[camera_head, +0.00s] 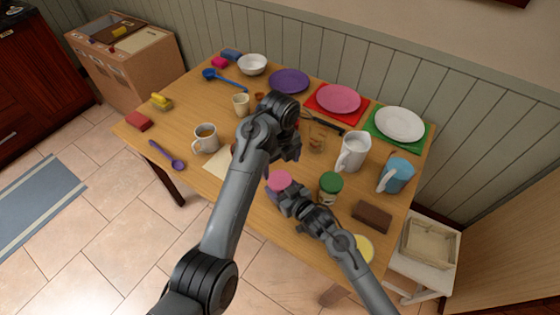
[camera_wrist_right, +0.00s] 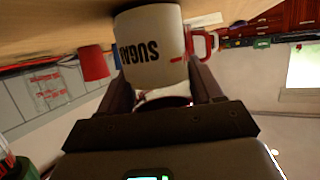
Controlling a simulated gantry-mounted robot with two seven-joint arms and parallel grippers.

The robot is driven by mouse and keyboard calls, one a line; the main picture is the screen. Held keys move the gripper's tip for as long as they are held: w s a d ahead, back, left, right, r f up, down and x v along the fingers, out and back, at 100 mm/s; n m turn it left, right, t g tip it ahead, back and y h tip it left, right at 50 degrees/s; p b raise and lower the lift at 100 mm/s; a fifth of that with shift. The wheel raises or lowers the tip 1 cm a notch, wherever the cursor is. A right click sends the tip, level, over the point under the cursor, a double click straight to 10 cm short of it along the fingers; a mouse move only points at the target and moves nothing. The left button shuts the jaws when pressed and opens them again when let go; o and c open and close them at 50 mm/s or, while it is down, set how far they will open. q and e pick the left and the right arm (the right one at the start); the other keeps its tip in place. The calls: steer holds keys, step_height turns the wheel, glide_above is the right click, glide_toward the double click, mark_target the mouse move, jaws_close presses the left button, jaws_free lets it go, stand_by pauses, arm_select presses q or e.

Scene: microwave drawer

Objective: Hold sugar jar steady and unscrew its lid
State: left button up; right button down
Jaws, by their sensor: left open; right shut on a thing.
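The sugar jar, with a pink lid (camera_head: 279,179), stands near the front middle of the table in the head view. In the right wrist view the white jar (camera_wrist_right: 152,45) shows dark SUGAR lettering upside down. My right gripper (camera_head: 281,200) is shut on the jar's side, with a finger on each side of it in the right wrist view (camera_wrist_right: 160,75). My left gripper (camera_head: 291,152) is open, behind and above the pink lid, and apart from it. The lid is mostly hidden in the right wrist view.
A green-lidded jar (camera_head: 330,183) stands close to the right of the sugar jar. A white pitcher (camera_head: 353,152), blue pitcher (camera_head: 396,175), brown block (camera_head: 372,216) and glass (camera_head: 317,138) are nearby. A mug (camera_head: 206,139) stands left.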

mark_target(280, 179)
arm_select(q)
steer(key=shift+f, duration=3.7)
steer(key=c, duration=1.1)
steer(key=n, duration=0.6)
steer(key=shift+n, duration=0.4)
steer(key=o, duration=1.2)
steer(key=shift+c, duration=0.2)
